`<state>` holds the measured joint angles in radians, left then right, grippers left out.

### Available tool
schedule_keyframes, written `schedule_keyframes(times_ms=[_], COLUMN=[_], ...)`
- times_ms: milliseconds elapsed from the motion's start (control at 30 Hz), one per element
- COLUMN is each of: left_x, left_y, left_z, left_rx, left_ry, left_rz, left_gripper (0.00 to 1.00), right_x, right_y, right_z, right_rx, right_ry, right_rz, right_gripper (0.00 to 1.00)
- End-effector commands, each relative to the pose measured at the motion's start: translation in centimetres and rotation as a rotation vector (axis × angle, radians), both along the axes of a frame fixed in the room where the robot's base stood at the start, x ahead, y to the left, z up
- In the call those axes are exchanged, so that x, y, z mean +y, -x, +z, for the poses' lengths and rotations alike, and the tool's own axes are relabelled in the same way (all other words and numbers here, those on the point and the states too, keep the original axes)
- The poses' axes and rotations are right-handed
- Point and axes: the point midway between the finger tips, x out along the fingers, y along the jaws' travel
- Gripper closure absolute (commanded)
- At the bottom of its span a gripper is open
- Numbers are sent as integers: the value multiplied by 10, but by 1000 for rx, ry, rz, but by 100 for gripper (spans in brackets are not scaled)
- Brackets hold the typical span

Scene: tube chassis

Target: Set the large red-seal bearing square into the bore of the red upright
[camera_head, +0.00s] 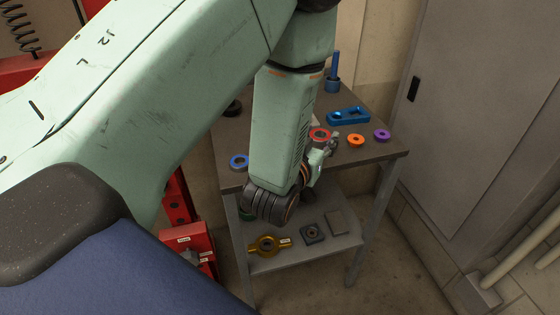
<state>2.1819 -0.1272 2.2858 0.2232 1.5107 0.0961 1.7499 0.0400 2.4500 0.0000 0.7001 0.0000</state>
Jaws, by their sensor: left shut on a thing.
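The large red-seal bearing (320,134) is a ring with a red face, at the right side of my left wrist over the table top. My left gripper (330,143) is shut on it at its right edge. My wrist and forearm hide much of the gripper. Red framework shows at the left edge and behind my arm, with a red post (179,205) low beside the table. I cannot tell which part is the red upright, and no bore shows. My right gripper is not in view.
A grey cabinet (470,110) stands right.

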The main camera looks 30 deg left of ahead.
Motion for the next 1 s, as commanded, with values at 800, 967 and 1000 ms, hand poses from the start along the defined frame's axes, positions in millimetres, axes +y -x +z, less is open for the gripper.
schedule_keyframes(times_ms=[800,967,1000], left_x=[77,77,77], left_y=[26,26,26], left_z=[18,17,17], left_rx=[-1,0,0], left_ry=[1,0,0], left_rz=[537,536,536], left_gripper=[88,88,88], right_x=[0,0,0], right_y=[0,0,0], right_z=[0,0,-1], right_rx=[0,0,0], right_ry=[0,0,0], right_rz=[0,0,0], right_gripper=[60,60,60])
